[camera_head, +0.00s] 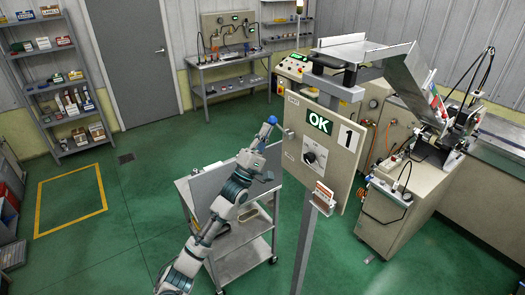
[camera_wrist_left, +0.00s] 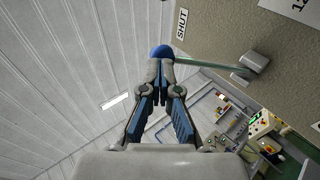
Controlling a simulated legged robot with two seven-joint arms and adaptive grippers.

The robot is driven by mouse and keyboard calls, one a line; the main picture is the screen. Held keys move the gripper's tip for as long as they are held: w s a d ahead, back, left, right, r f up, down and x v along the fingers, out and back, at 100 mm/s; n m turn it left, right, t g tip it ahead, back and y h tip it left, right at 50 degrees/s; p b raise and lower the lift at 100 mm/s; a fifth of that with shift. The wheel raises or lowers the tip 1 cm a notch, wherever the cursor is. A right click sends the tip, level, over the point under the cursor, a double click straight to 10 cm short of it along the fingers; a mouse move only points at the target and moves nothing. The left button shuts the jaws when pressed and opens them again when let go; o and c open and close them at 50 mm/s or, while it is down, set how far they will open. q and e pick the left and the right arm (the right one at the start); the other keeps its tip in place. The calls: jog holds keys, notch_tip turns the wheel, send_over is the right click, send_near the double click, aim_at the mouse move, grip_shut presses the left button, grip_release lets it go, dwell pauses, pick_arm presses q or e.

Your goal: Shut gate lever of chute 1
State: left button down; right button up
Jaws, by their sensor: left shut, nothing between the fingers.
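The gate lever has a blue ball knob (camera_head: 272,119) at its left end. It is on the left edge of the beige panel marked 1 (camera_head: 345,165). In the left wrist view the knob (camera_wrist_left: 161,51) shows just beyond my fingertips, with a pale rod running right to a grey hub (camera_wrist_left: 255,60). A SHUT label (camera_wrist_left: 182,23) is on the panel above the rod. My left gripper (camera_wrist_left: 160,70) is shut and empty, its fingertips at the knob, overlapping its lower edge; touching or just short, I cannot tell. My right gripper is not in view.
A green OK display (camera_head: 319,122) and a dial (camera_head: 310,157) are on the panel. A grey post (camera_head: 303,240) stands in front. A grey cart (camera_head: 243,240) stands below my left arm. The chute (camera_head: 405,75) and machine are right. Open green floor lies left.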

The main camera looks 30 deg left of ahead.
pick_arm(q)
jog(key=shift+d+r, duration=0.25)
jog(key=shift+r, duration=0.55)
jog(key=shift+a+r, duration=0.1)
jog(key=shift+r, duration=0.05)
